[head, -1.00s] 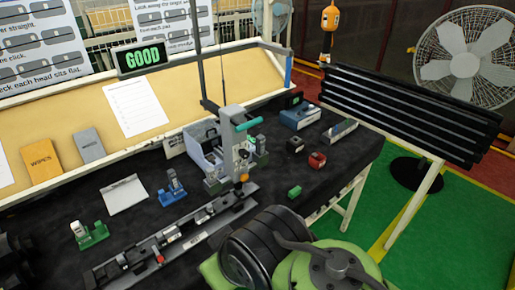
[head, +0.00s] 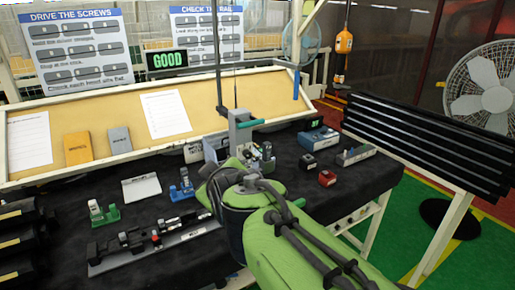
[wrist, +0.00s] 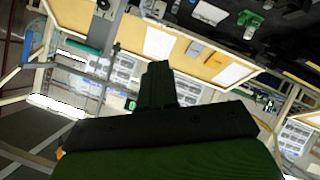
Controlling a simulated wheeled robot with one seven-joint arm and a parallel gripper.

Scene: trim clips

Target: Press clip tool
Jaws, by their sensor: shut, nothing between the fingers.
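The clip press tool (head: 240,135) stands on the black bench as a grey upright with a teal handle (head: 250,124) at its top. My green arm covers its lower part in the head view. The wrist view shows a teal bar (wrist: 88,48), seemingly that handle, left of my fingers. My gripper (wrist: 157,72) is shut and empty, its dark green fingers together and apart from the bar. In the head view its fingertips are hidden behind my arm. A rail with clips (head: 155,246) lies on the bench at front left, partly covered by my arm.
Green (head: 103,213) and blue (head: 182,187) small fixtures and a white sheet (head: 141,188) sit left of the press. A red block (head: 327,178) and a dark block (head: 308,161) sit right. A sign reads GOOD (head: 166,61). Black ribbed panel (head: 425,115) stands right.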

